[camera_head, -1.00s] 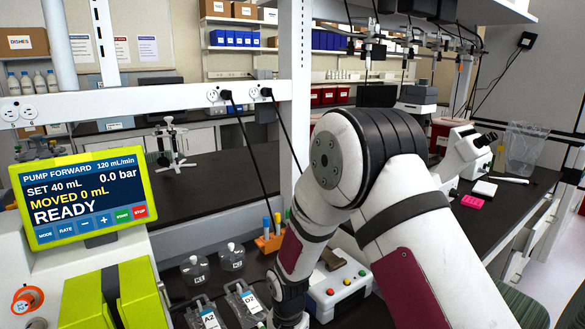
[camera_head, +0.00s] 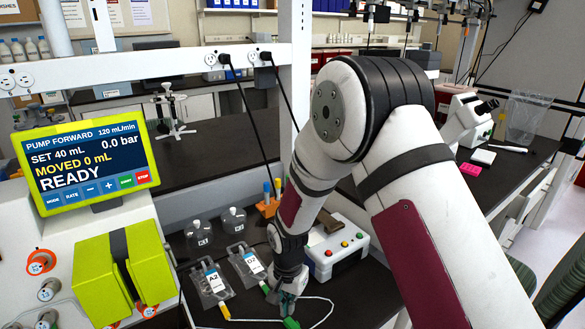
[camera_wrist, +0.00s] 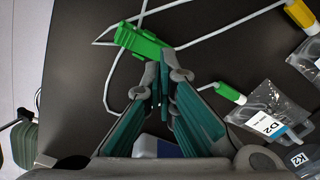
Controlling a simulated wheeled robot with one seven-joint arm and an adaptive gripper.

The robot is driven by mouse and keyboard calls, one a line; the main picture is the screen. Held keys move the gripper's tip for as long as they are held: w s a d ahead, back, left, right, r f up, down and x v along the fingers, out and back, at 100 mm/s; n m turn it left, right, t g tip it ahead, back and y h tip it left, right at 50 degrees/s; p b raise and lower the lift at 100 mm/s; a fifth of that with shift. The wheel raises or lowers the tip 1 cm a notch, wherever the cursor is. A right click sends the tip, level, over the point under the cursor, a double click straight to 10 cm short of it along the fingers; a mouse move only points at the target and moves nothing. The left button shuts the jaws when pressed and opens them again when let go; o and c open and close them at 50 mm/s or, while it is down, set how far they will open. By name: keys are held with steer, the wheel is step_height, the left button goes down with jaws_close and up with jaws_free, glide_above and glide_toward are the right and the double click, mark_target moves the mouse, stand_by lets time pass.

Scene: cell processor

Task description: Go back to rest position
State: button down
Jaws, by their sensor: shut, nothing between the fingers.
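My gripper (camera_head: 291,293) is low over the dark bench top in the head view, at the end of my arm. In the wrist view my gripper (camera_wrist: 160,75) shows with its teal-lined fingers shut and nothing between them. A green connector (camera_wrist: 140,40) on a thin white line lies on the bench just beyond the fingertips. The same green connector (camera_head: 291,323) shows at the bottom edge of the head view. The fingertips look close to it, but I cannot tell whether they touch.
Bags labelled A2 (camera_head: 212,283) and D2 (camera_head: 246,264) lie left of my gripper. A button box (camera_head: 337,249) stands behind it. The pump screen (camera_head: 85,168) reads READY at left. White tubing loops over the bench. A microscope (camera_head: 462,118) stands at the back right.

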steer(key=shift+r, duration=0.65)
steer(key=shift+w+d+r, duration=0.1)
steer(key=shift+r, duration=0.25)
steer(key=s+d+r+n+t, duration=0.15)
steer(key=d+r, duration=0.25)
steer(key=r, duration=0.4)
steer(key=s+d+r, duration=0.2)
steer(key=d+r, duration=0.1)
steer(key=r, duration=0.5)
steer(key=s+d+r+n+t, duration=0.1)
steer(key=d+r, duration=0.3)
steer(key=r, duration=0.4)
steer(key=s+d+r+n+t, duration=0.1)
steer(key=s+d+r, duration=0.3)
steer(key=s, duration=0.5)
steer(key=s+d+r+n+t, duration=0.1)
steer(key=s+d+r, duration=0.4)
steer(key=s, duration=0.5)
steer(key=shift+r+n, duration=0.35)
steer(key=shift+r, duration=0.1)
